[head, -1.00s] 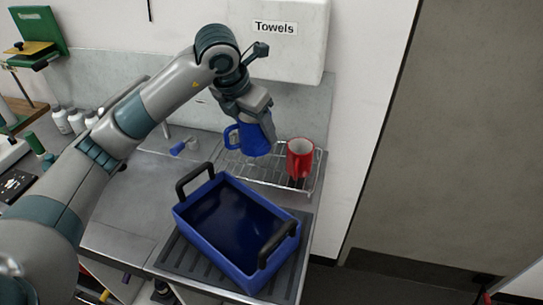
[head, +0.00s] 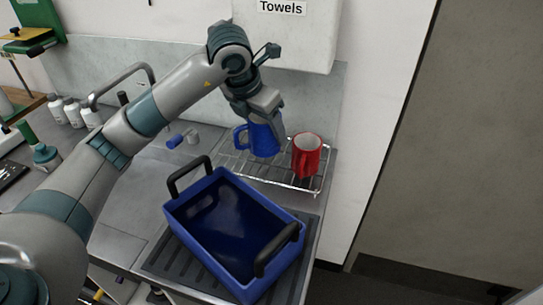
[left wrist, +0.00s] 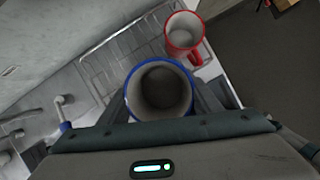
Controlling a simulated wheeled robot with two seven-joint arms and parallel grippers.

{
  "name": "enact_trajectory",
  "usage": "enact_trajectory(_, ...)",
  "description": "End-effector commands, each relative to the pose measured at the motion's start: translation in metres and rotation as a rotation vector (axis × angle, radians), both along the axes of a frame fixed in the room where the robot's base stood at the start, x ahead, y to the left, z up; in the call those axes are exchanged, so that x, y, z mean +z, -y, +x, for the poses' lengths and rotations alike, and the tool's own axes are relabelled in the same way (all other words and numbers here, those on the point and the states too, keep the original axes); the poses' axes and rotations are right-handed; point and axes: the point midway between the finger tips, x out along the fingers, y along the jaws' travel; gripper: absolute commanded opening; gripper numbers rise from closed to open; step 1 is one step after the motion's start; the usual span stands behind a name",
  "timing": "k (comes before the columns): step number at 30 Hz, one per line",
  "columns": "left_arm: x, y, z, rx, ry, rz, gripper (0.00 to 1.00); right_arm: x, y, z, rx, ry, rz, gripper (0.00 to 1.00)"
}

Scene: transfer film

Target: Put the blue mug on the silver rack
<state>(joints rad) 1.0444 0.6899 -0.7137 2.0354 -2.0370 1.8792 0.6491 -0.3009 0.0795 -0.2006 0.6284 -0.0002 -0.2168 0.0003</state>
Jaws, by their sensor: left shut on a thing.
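The blue mug (head: 263,140) is upright in my left gripper (head: 262,118), with its handle to the left in the head view. The gripper is shut on it from above. In the left wrist view I look into the mug (left wrist: 159,90), between the fingers of my gripper (left wrist: 160,108). The silver rack (head: 300,183) lies on the counter under and around the mug; its wires also show in the left wrist view (left wrist: 118,55). I cannot tell whether the mug's base touches the wires. My right gripper is not in view.
A red mug (head: 307,155) stands on the rack's right part, close to the blue mug. A blue tray (head: 185,222) with black handles stands in front. A towel dispenser (head: 290,40) hangs above the rack. Several bottles (head: 72,114) stand at the left.

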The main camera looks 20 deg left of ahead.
Motion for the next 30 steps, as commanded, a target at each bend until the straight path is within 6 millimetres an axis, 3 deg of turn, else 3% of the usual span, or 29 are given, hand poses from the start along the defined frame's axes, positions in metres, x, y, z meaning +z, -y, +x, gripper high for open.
enact_trajectory(8,-0.006,-0.01,0.007,0.003,-0.004,-0.001,0.21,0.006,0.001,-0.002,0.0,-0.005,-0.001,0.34)
enact_trajectory(22,-0.052,-0.077,0.052,0.005,-0.003,0.0,0.21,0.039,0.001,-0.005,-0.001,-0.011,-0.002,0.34)
enact_trajectory(30,-0.069,-0.096,0.065,0.001,0.001,-0.001,0.21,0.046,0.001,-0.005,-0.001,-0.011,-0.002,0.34)
